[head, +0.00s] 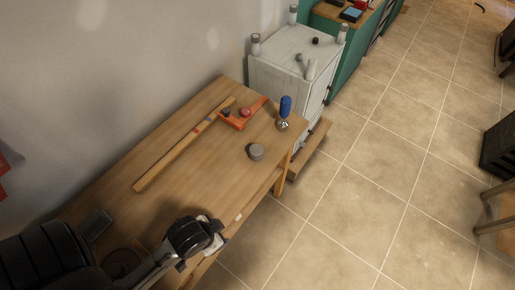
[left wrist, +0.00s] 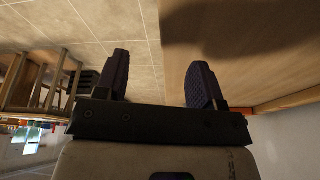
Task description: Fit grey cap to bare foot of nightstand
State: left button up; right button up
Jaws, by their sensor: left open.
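The grey cap (head: 256,152), a short round piece, stands on the wooden workbench near its right edge. The white nightstand (head: 275,75) is upside down beyond the bench, feet up. Its near right foot (head: 310,69) looks bare and pale. The other feet, such as the near left one (head: 255,40), seem to carry grey caps. My left gripper (head: 208,240) is over the near end of the bench, well short of the cap. In the left wrist view its two dark fingers (left wrist: 160,78) are apart with nothing between them. My right gripper is not in view.
On the workbench (head: 190,180) lie a long wooden strip (head: 180,148) and an orange-red tool (head: 240,115). A blue-handled tool (head: 285,106) stands beyond the cap. A green cabinet (head: 345,60) is behind the nightstand. Open tiled floor (head: 380,170) lies to the right.

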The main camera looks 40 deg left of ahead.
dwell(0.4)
pick_arm(q)
jog(key=o, duration=0.3)
jog(key=shift+o, duration=0.2)
